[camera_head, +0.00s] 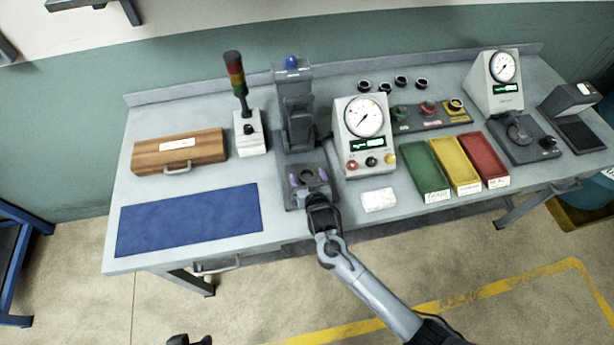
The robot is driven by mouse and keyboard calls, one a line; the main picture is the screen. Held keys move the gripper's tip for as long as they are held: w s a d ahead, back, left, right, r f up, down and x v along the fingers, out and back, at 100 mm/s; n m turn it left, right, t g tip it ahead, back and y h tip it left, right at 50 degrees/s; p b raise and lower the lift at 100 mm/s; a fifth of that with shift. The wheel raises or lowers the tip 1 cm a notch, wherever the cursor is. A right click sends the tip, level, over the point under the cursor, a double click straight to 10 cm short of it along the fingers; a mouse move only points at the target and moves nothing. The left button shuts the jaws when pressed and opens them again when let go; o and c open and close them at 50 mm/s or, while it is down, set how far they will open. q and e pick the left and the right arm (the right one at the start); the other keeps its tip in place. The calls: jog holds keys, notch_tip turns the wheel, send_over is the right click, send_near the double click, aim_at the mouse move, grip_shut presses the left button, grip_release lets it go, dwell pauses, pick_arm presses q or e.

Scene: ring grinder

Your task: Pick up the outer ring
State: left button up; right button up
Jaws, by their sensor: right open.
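My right gripper (309,179) reaches in from the lower right over the base of the grey press-like machine (296,110). Its purple-tipped fingers are apart. A dark ring (307,175) lies on the machine's base between the fingertips; I cannot tell whether they touch it, or whether it is the outer ring. Several other dark rings (401,81) stand at the back of the bench. A dark part of what looks like my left gripper (190,341) shows at the bottom edge, mostly out of frame.
The bench (290,233) also holds a gauge box (363,130), green (427,166), yellow (455,160) and red (483,155) trays, a white cloth or pad (379,200), a signal tower (241,100), a wooden case (180,150) and a blue mat (188,219).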

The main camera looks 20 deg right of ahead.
aim_at(308, 171)
jog(key=shift+c, duration=0.5)
jog(key=c, duration=1.1)
jog(key=shift+r, duration=0.1)
jog(key=shift+r, duration=0.4)
notch_tip(308, 171, up, 4)
jog(key=shift+f, duration=0.2)
jog(key=s+d+r, duration=0.5)
jog(key=s+d, duration=0.3)
jog(key=s+a+r+n+y+p, duration=0.1)
jog(key=s+a+r+p, duration=0.1)
jog(key=r+p, duration=0.7)
jog(key=s+a+r+y+p, duration=0.1)
jog(key=s+a+r+p, duration=0.2)
jog(key=r+p, duration=0.7)
jog(key=s+p, duration=0.1)
jog(key=p, duration=0.1)
jog(key=shift+s+n+p, duration=0.3)
jog(key=shift+s+n, duration=0.1)
